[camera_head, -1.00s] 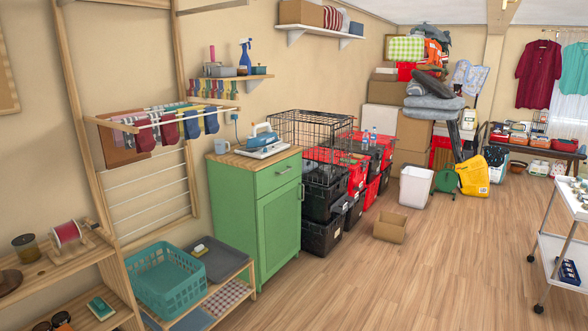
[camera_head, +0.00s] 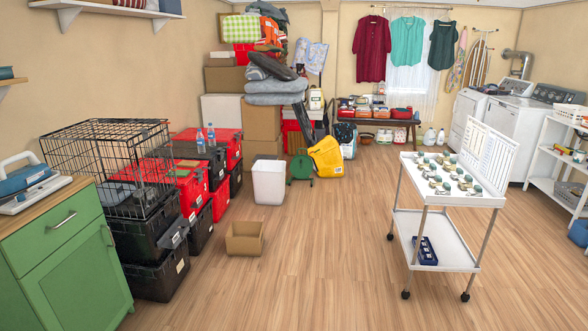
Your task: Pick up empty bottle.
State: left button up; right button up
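Two clear plastic bottles with blue parts stand upright side by side on the stacked totes in the head view. One is the left bottle (camera_head: 200,141), the other the right bottle (camera_head: 211,135). I cannot tell from here which of them is empty. Under and around them are black totes (camera_head: 185,152) and red totes (camera_head: 221,137) in stacks along the left wall. Neither of my grippers shows in the view.
A wire crate (camera_head: 105,165) sits on the nearest totes, beside a green cabinet (camera_head: 65,250). A white bin (camera_head: 269,182) and an open cardboard box (camera_head: 244,238) stand on the floor right of the totes. A white cart (camera_head: 440,225) stands right of centre. The wooden floor between is clear.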

aim_at(211, 132)
jog(key=i+z, duration=0.25)
jog(key=i, duration=4.1)
